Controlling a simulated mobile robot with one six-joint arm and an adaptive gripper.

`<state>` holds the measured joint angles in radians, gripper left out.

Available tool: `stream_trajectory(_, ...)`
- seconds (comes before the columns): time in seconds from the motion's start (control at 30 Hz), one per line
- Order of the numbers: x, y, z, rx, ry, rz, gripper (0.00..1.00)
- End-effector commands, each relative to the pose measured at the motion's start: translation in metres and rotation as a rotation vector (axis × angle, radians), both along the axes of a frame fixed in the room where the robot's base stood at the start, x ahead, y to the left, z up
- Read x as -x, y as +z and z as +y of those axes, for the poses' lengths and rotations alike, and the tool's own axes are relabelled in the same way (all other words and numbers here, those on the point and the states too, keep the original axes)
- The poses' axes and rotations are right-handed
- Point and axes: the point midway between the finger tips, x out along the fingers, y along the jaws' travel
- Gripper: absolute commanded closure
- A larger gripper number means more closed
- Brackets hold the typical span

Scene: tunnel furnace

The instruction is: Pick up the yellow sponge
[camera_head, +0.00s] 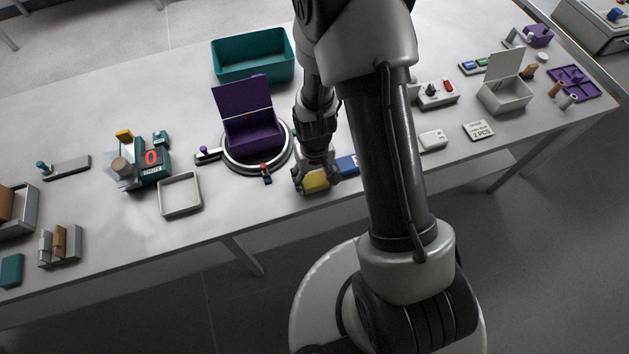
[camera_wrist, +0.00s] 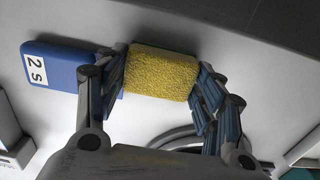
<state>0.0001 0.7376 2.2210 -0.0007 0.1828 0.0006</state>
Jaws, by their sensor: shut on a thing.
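The yellow sponge (camera_head: 316,181) is at the front edge of the white table, just right of the round turntable. In the wrist view the sponge (camera_wrist: 162,72) is a rough yellow block with a thin green edge, between my two fingers. My gripper (camera_head: 315,178) is shut on it, one finger against each side; the gripper also shows in the wrist view (camera_wrist: 160,82). I cannot tell whether the sponge still touches the table.
A blue block (camera_wrist: 55,65) marked "2 s" lies close beside one finger. A purple open box (camera_head: 252,135) stands on the turntable (camera_head: 288,152). A white tray (camera_head: 180,195) is to the left, and a teal bin (camera_head: 252,70) stands behind.

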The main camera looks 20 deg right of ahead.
Motion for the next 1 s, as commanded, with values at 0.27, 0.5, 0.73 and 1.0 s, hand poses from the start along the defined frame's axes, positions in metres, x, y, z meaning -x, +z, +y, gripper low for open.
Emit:
stream_trajectory(0.27, 0.0, 0.0, 0.0, 0.0, 0.0, 0.0, 0.53)
stream_trajectory(0.5, 0.0, 0.014, 0.0, 0.0, 0.0, -0.001, 0.53)
stream_trajectory(0.73, -0.002, 0.061, 0.0, 0.0, 0.0, -0.006, 0.53)
stream_trajectory(1.0, -0.002, 0.141, 0.0, 0.0, 0.0, -0.007, 0.53)
